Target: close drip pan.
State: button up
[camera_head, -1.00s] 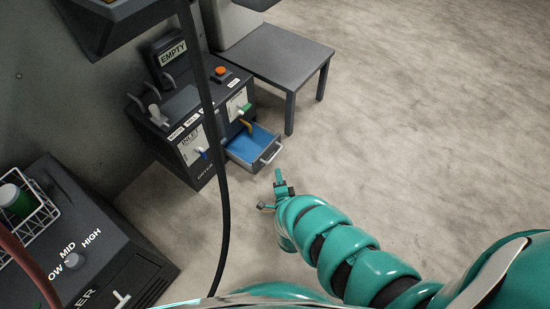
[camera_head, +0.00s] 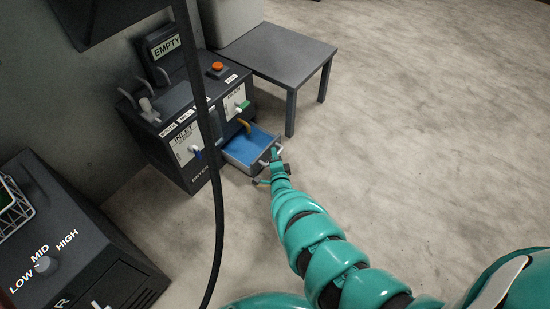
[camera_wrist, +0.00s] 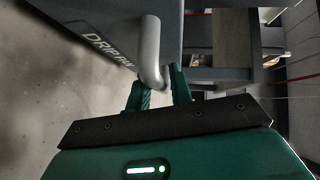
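The drip pan (camera_head: 262,167) is a grey drawer with a blue inside, pulled out from the lower front of the dark dryer unit. Its light handle (camera_wrist: 149,52) shows in the wrist view, beside a dark front lettered "DRIP PAN". My gripper (camera_head: 275,160) is at the handle on the pan's outer side. In the wrist view my gripper (camera_wrist: 160,88) has its two green fingers apart, with the curved end of the handle at and partly between the tips. Firm contact cannot be told.
The dryer unit (camera_head: 205,185) has valves, a red-orange button and an "EMPTY" sign. A grey side table (camera_head: 283,55) stands right behind the pan. A dark unit with a LOW-MID-HIGH knob (camera_head: 45,265) is at lower left. A black cable hangs in front. The floor at right is clear.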

jog(key=shift+c, duration=0.4)
grip_shut()
